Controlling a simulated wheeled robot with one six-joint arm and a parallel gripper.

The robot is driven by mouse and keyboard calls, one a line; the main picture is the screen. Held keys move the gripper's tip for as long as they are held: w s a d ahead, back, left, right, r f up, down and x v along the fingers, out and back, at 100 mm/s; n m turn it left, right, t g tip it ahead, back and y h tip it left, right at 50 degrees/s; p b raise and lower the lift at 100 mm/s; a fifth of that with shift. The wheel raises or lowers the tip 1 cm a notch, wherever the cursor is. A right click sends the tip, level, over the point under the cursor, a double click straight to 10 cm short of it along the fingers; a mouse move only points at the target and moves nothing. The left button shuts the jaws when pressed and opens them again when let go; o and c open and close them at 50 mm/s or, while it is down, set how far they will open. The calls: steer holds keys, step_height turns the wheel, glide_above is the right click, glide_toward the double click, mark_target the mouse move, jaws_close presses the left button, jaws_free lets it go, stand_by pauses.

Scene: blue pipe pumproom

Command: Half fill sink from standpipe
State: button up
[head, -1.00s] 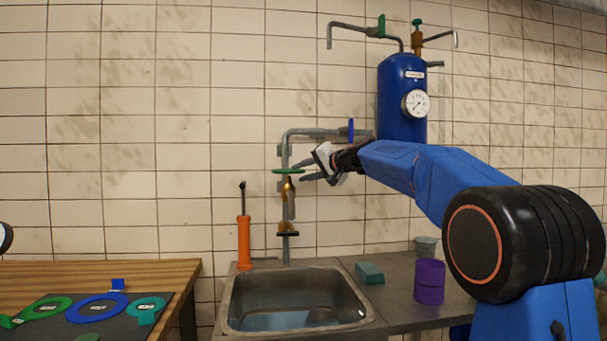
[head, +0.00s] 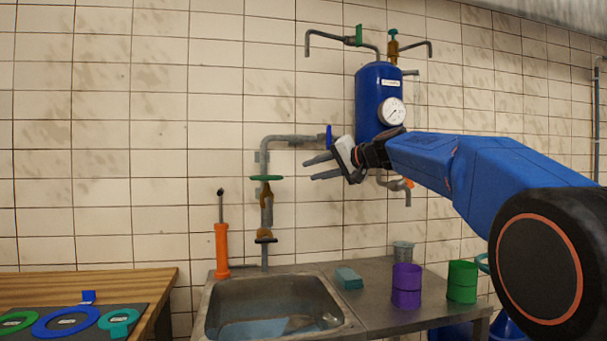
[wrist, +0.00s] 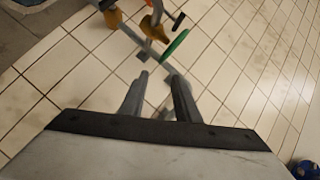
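The steel sink (head: 215,318) is set in the counter and holds some bluish water. The standpipe (head: 290,138) rises behind it against the tiled wall, with a green handwheel (head: 266,178) on a brass valve (head: 266,195) and a blue lever (head: 328,136) on its horizontal run. My gripper (head: 308,168) is open and empty, to the right of the green handwheel and apart from it, below the blue lever. In the wrist view, the green handwheel (wrist: 175,46) shows just beyond my open fingertips (wrist: 157,78).
A blue tank (head: 376,95) with a gauge hangs on the wall. A teal block (head: 348,279), purple cup (head: 407,286) and green cup (head: 462,282) stand on the counter. A wooden table (head: 90,286) is at left.

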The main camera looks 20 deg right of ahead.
steer(key=shift+v, duration=1.05)
stand_by(0.9)
